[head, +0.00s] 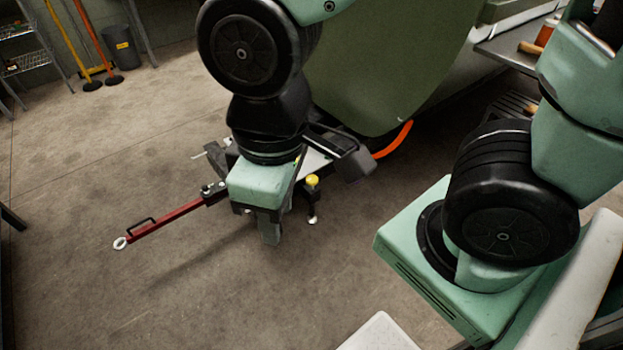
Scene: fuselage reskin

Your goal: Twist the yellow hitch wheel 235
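The small yellow hitch wheel (312,181) sits on top of a short dark post on the hitch of a low cart, right of centre in the head view. My gripper (271,236) hangs downward just left of the wheel in the picture and appears apart from it. Its fingers overlap one another from this angle, so their opening is hidden. My wrist and gripper cover part of the cart and the hitch.
A red tow bar (165,219) with a white ring end reaches left from the cart. A large green curved panel (390,70) stands behind. An orange hose (396,142) curves at its base. A workbench (508,47) is at the upper right. The floor at lower left is clear.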

